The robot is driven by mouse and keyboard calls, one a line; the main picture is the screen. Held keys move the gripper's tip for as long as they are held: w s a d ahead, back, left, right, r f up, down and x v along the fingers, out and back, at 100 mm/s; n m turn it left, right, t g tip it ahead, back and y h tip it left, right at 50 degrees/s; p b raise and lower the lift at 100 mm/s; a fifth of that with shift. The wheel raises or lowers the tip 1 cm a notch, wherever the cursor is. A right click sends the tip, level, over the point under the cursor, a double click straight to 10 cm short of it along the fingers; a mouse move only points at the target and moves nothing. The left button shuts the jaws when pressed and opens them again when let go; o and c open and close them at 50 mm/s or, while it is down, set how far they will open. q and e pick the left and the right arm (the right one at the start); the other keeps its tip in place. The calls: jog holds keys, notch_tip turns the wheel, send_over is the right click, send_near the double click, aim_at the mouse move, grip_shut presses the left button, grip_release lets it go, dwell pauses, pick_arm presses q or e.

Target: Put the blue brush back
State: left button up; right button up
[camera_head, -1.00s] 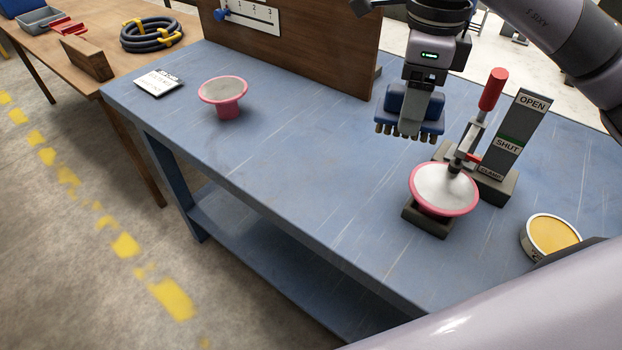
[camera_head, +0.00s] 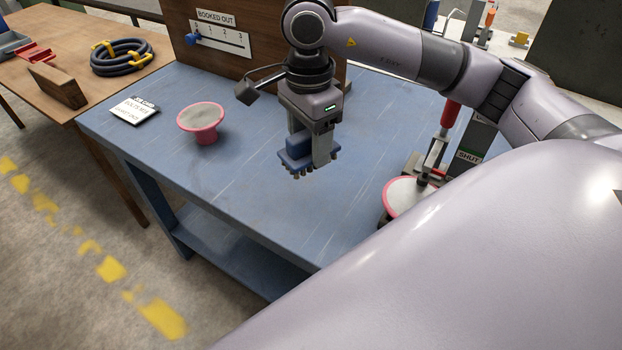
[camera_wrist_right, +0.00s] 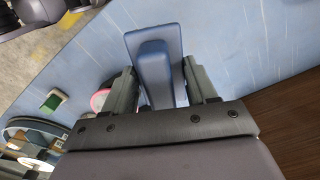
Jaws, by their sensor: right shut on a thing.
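The blue brush (camera_head: 296,148) is held by my right gripper (camera_head: 312,152) above the middle of the blue table, bristles pointing down. In the right wrist view the brush (camera_wrist_right: 154,62) shows between the two dark fingers of the right gripper (camera_wrist_right: 160,82). A pink spool with a pale top (camera_head: 200,117) stands to the left on the table. A second pink-rimmed spool (camera_head: 402,197) sits at the clamp (camera_head: 436,155) on the right, partly hidden by my arm. My left gripper is not in view.
A wooden board (camera_head: 270,55) with a "BOOKED OUT" label and a numbered strip (camera_head: 222,40) with a blue marker stands at the table's back. A white card (camera_head: 135,110) lies at the left corner. The table's middle front is clear. My pale arm link covers the lower right.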

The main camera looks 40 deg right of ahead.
jog(key=shift+w+f+b, duration=0.1)
jog(key=shift+f+b, duration=3.4)
jog(key=shift+f, duration=3.25)
jog(key=shift+f, duration=0.15)
jog(key=o, duration=1)
